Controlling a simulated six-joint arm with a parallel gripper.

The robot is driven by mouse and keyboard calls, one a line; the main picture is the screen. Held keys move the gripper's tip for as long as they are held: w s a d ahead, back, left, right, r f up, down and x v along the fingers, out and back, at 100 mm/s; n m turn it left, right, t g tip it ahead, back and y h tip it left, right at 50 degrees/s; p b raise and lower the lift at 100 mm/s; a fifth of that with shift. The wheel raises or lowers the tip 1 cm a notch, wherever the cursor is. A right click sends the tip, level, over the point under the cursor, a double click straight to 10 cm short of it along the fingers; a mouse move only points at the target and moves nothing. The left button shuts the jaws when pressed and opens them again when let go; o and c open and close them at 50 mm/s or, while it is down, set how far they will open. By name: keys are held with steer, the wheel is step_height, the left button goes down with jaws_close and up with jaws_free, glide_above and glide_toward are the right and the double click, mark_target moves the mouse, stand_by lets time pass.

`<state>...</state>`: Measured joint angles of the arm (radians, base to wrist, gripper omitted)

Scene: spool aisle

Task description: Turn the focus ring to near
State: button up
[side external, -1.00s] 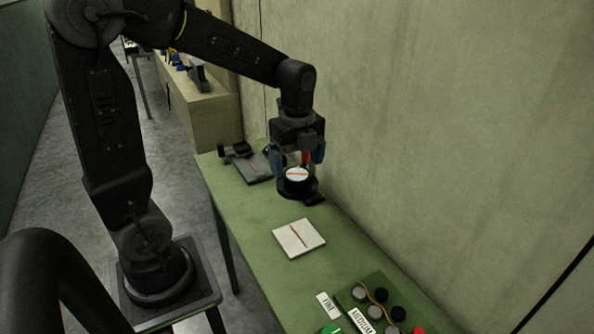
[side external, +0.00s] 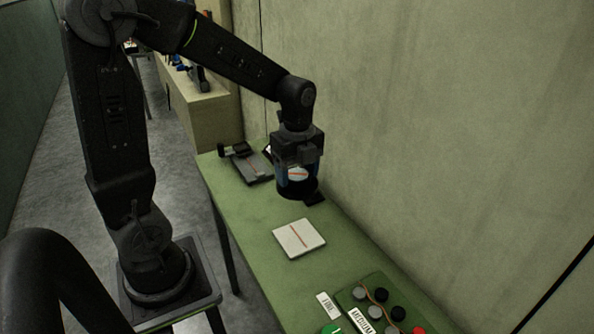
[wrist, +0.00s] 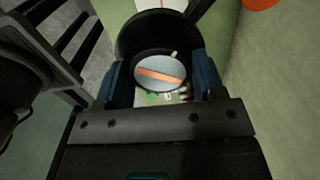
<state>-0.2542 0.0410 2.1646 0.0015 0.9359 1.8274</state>
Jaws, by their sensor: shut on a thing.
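The black round focus ring (side external: 297,192) stands on the green bench near the wall. Its pale top disc with an orange stripe (side external: 298,174) shows between my fingers. In the wrist view the disc (wrist: 172,63) is in the middle, with the stripe tilted slightly down to the right, and the black ring (wrist: 140,36) is around it. My gripper (side external: 299,178) points down and its blue fingers are shut on the ring from both sides; they also flank it in the wrist view (wrist: 162,80). Any near mark is not readable.
A white square plate with a dark red line (side external: 299,238) lies in front of the ring. A dark grey device (side external: 250,165) is behind it to the left. A green panel with several round knobs (side external: 378,305) is at the front right. The wall is close on the right.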

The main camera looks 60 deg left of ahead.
steer(key=shift+c, duration=0.7)
steer(key=shift+n, duration=0.3)
steer(key=n, duration=1.1)
steer(key=shift+n, duration=2.1)
